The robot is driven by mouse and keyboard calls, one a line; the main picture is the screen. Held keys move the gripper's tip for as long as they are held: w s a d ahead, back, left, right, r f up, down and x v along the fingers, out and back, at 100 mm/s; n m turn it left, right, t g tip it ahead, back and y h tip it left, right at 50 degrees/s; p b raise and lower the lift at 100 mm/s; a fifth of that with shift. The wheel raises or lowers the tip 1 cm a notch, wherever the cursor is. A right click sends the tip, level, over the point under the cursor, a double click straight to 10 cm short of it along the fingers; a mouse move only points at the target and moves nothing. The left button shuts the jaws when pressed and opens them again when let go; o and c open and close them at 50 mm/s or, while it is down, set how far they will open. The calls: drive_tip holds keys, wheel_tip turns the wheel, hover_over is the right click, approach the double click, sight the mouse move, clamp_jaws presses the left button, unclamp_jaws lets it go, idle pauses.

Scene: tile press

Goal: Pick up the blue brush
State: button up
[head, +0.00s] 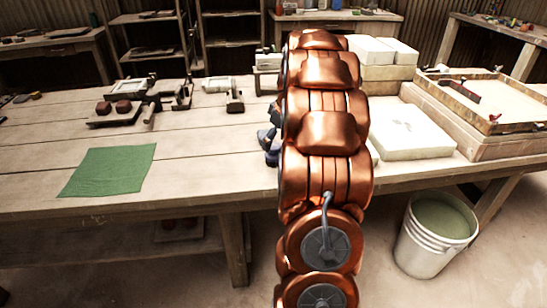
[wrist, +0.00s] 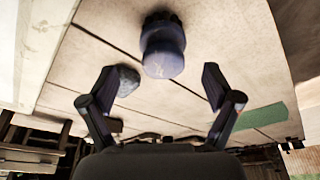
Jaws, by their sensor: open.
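A dark blue, rounded, knob-like thing (wrist: 163,60), which appears to be the blue brush, stands on the table in the wrist view. Its bristles cannot be made out. My gripper (wrist: 160,76) is open, with one finger on each side of the picture and the blue thing between and slightly beyond the fingertips. I see no contact with it. In the head view, my copper arm hides the gripper and most of this spot; only bluish and dark bits (head: 268,140) show at the arm's left edge.
A dark grey, rough lump (wrist: 127,80) lies close beside the blue thing, near the left finger. A green cloth (head: 108,170) lies at the table's left. White blocks (head: 410,130) and a wooden tray (head: 470,88) stand to the right. A bucket (head: 435,235) stands on the floor.

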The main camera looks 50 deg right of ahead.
sight(272, 153)
drive_tip(key=shift+x, duration=3)
drive_tip(key=shift+s+a, duration=0.1)
drive_tip(key=shift+a, duration=0.05)
drive_tip(key=shift+c, duration=0.3)
drive_tip(key=c, duration=1.3)
drive_tip(key=shift+w+v, duration=0.2)
drive_tip(key=shift+v, duration=0.7)
drive_tip(key=shift+w+v, duration=0.25)
drive_tip(key=shift+v, duration=0.7)
drive_tip(key=shift+c, duration=0.2)
drive_tip(key=s+r, duration=0.1)
drive_tip(key=s, duration=1.5)
drive_tip(key=shift+a+r, duration=0.25)
